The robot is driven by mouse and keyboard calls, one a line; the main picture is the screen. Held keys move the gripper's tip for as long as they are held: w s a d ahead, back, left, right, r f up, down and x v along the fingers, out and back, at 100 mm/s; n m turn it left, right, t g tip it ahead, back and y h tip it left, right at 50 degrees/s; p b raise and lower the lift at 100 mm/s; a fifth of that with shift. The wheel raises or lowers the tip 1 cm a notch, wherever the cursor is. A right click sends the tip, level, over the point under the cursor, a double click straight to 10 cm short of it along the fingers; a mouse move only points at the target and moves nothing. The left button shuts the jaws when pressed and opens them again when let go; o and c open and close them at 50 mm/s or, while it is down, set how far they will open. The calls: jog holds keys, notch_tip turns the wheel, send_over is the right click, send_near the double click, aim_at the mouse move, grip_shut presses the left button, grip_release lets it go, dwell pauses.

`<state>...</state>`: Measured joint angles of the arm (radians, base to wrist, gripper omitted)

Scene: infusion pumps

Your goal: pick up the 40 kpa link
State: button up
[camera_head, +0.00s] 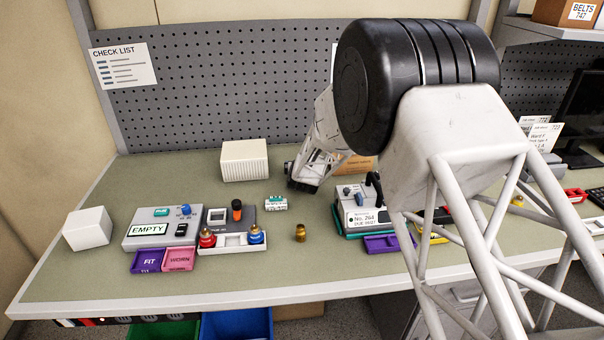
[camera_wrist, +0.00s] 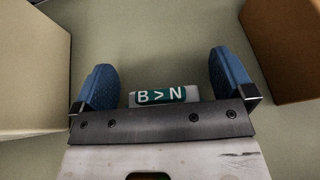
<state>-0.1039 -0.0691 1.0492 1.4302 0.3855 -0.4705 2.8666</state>
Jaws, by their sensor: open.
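My gripper (camera_head: 302,186) is low over the bench between a white box and a brown box. In the wrist view my gripper (camera_wrist: 163,78) is open, its two blue fingers wide apart. A small white block with a green "B > N" label (camera_wrist: 164,96) shows between the fingers, apart from both, partly hidden by the gripper's dark plate. In the head view a small white block with a green label (camera_head: 276,203) lies on the bench just in front and left of my gripper. I cannot tell whether these are one block. No 40 kPa marking is legible.
The white box (camera_head: 245,160) stands close left, the brown box (camera_head: 360,165) close right. A brass fitting (camera_head: 300,233) stands in front. The EMPTY panel (camera_head: 155,229) and a tray with red and blue knobs (camera_head: 232,247) are left. A grey device (camera_head: 362,212) is right.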

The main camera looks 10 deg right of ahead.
dwell(0.4)
jog(key=c, duration=1)
jog(key=shift+r, duration=0.1)
jog(key=shift+r, duration=0.7)
notch_tip(320, 180, up, 2)
jog(key=shift+r, duration=0.1)
jog(key=s, duration=1)
jog(key=s+d+r, duration=0.1)
jog(key=s, duration=0.5)
jog(key=shift+r, duration=0.1)
